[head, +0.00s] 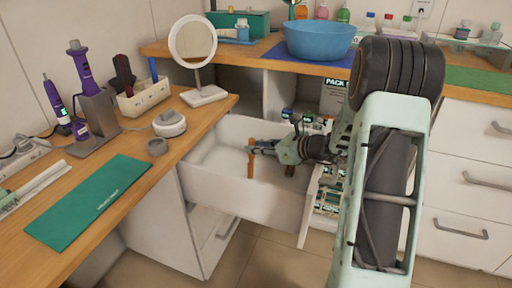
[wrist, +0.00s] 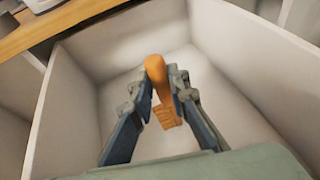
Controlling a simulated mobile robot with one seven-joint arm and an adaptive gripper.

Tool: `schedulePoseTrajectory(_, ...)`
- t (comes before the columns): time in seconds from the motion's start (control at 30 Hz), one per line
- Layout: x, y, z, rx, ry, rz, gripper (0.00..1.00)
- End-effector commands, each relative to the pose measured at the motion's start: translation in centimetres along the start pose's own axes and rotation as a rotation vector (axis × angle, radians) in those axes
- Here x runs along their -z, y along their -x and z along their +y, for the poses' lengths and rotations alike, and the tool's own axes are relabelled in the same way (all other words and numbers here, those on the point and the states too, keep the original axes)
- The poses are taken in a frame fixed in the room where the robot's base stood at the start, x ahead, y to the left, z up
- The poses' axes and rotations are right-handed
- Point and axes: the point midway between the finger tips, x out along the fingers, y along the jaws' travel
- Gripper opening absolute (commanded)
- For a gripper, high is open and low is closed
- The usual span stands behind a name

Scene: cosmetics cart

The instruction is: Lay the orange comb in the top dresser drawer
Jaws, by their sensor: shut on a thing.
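The orange comb (head: 251,163) is in my gripper (head: 254,148), over the open top drawer (head: 215,191). In the wrist view the orange comb (wrist: 155,70) sits between the two fingers of my gripper (wrist: 163,92), its rounded handle end towards the camera and its toothed part lower down. The gripper is shut on it. The comb hangs roughly upright inside the outline of the white drawer (wrist: 75,105). I cannot tell whether its lower end touches the drawer floor. The drawer looks otherwise empty.
The wooden dresser top (head: 190,120) holds a round mirror (head: 193,45), a green mat (head: 90,200), a brush box (head: 144,97) and a hair-tool stand (head: 92,120). A blue bowl (head: 320,39) stands on the back counter. Packages (head: 333,95) stand behind my arm.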

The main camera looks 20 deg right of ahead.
Motion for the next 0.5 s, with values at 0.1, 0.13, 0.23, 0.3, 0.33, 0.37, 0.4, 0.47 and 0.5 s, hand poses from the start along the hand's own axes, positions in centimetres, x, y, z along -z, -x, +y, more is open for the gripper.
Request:
schedulePoseTrajectory(0.1, 0.01, 0.0, 0.01, 0.0, 0.0, 0.0, 0.0)
schedulePoseTrajectory(0.13, 0.01, 0.0, 0.01, 0.0, 0.0, 0.001, 0.17)
schedulePoseTrajectory(0.23, 0.01, 0.0, 0.01, 0.0, 0.0, 0.001, 0.28)
schedulePoseTrajectory(0.3, 0.01, 0.0, 0.01, 0.0, 0.0, 0.001, 0.36)
schedulePoseTrajectory(0.33, 0.01, 0.0, 0.01, 0.0, 0.0, 0.001, 0.36)
schedulePoseTrajectory(0.37, 0.01, 0.0, 0.01, 0.0, 0.0, 0.001, 0.36)
schedulePoseTrajectory(0.4, 0.01, 0.0, 0.01, 0.0, 0.0, 0.001, 0.36)
schedulePoseTrajectory(0.47, 0.01, 0.0, 0.01, 0.0, 0.0, 0.001, 0.36)
schedulePoseTrajectory(0.5, 0.01, 0.0, 0.01, 0.0, 0.0, 0.001, 0.36)
